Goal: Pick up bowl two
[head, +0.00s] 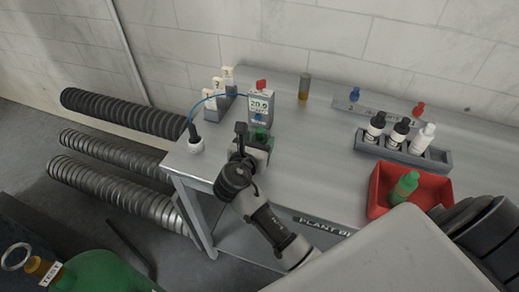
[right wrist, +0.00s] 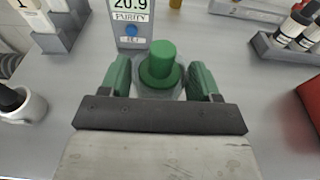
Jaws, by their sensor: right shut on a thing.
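My right gripper (head: 256,146) is at the near left of the grey bench, in front of the purity meter. In the right wrist view its green-padded jaws (right wrist: 163,88) are shut on a clear, bowl-like piece with a green stepped top (right wrist: 160,66). The green top also shows in the head view (head: 261,134). I see no number on this piece, so I cannot tell if it is bowl two. Its lower part is hidden by the gripper. My left gripper is not in view.
The purity meter (head: 260,105) reads 20.9; its blue cable runs to a white cup with a probe (head: 195,145). A rack with numbered white tags (head: 220,98) stands behind. At right are a bottle rack (head: 402,151) and a red bin (head: 378,198) holding a green bottle. The mid-bench is clear.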

